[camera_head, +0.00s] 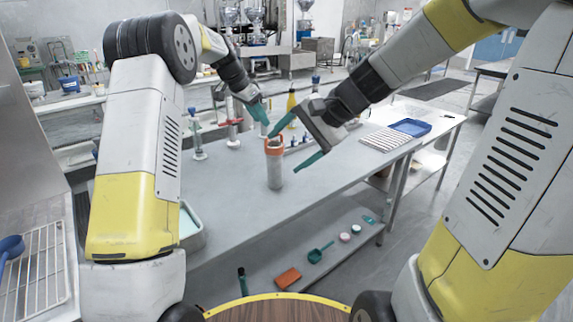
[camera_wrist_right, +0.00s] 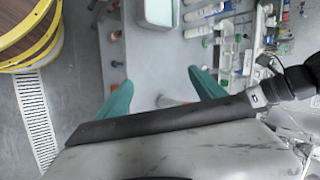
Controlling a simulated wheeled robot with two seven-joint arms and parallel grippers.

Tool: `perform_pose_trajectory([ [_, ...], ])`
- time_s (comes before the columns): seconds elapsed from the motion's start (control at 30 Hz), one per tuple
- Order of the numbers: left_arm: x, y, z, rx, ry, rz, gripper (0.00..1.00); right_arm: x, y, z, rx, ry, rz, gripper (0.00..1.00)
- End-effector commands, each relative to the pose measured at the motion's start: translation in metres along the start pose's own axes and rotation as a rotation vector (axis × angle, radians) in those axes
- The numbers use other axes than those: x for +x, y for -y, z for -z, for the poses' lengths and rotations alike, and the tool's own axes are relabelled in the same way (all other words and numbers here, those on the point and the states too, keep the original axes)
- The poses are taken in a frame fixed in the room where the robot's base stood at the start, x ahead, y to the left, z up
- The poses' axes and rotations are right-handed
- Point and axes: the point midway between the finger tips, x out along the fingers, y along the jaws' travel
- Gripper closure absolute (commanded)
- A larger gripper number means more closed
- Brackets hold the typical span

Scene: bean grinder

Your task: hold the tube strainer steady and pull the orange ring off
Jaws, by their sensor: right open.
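The tube strainer (camera_head: 275,172) is a pale grey upright cylinder standing on the grey table. The orange ring (camera_head: 274,151) sits around its top. My right gripper (camera_head: 283,154) is open, with its teal fingers pointing left towards the strainer and one finger near the ring. In the right wrist view its fingers (camera_wrist_right: 158,75) are spread wide, and part of a pale cylinder shows between them, low in the view. My left gripper (camera_head: 266,120) is just above and behind the ring, pointing down. Its fingers overlap in view, so its opening is unclear.
A striped rack and blue tray (camera_head: 410,127) lie at the table's right end. A pale tray (camera_head: 189,225) is at the near left edge. Bottles and a red stand (camera_head: 232,130) are behind the strainer. The table in front of the strainer is mostly clear.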

Motion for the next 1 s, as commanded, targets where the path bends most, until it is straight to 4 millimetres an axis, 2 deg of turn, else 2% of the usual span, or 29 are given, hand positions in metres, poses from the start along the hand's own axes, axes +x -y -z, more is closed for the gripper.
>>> perform_pose_trajectory([
  [0.03, 0.0, 0.0, 0.0, 0.0, 0.0, 0.0, 0.64, 0.015, 0.005, 0.013, 0.085, 0.023, 0.026, 0.21],
  [0.2, 0.0, 0.0, 0.0, 0.0, 0.0, 0.0, 0.64, 0.059, 0.023, 0.054, 0.37, 0.082, 0.129, 0.21],
  [0.4, 0.0, 0.0, 0.0, 0.0, 0.0, 0.0, 0.64, 0.114, 0.028, 0.113, 0.722, 0.134, 0.245, 0.21],
  [0.57, 0.0, 0.0, 0.0, 0.0, 0.0, 0.0, 0.64, 0.159, 0.016, 0.163, 1.017, 0.164, 0.336, 0.21],
  [0.7, 0.0, 0.0, 0.0, 0.0, 0.0, 0.0, 0.64, 0.195, -0.004, 0.203, 1.258, 0.176, 0.406, 0.21],
  [0.8, 0.0, 0.0, 0.0, 0.0, 0.0, 0.0, 0.64, 0.216, -0.018, 0.224, 1.395, 0.182, 0.448, 0.21],
  [1.0, 0.0, 0.0, 0.0, 0.0, 0.0, 0.0, 0.64, 0.241, -0.028, 0.246, 1.555, 0.185, 0.499, 0.21],
])
